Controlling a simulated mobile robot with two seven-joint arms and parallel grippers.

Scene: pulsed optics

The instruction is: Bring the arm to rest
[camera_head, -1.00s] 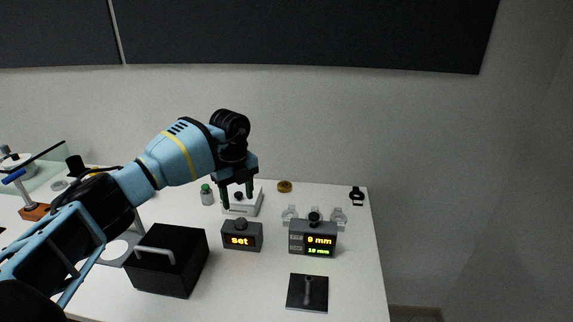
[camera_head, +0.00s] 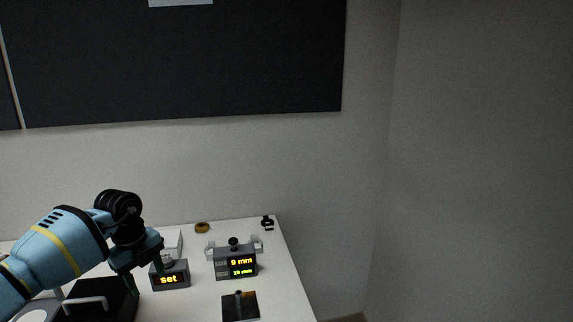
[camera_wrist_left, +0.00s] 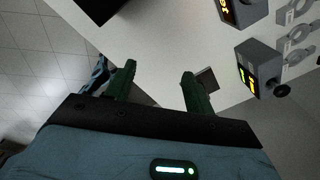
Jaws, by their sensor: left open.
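My left arm (camera_head: 52,250) comes in from the left in the head view, blue with a yellow band. Its gripper (camera_head: 145,273) is open and points down, with nothing between the fingers. It hangs just left of the small dark box reading "set" (camera_head: 168,280), above and beside the black handled case (camera_head: 112,297). In the left wrist view the two green fingers (camera_wrist_left: 158,72) stand apart over the white table. My right arm is not in view.
A dark display unit (camera_head: 236,265) stands right of the "set" box. A black square plate (camera_head: 248,309) lies in front. A brass ring (camera_head: 202,227) and a small black holder (camera_head: 267,223) stand at the back. The table's right edge is clear, with a wall beyond.

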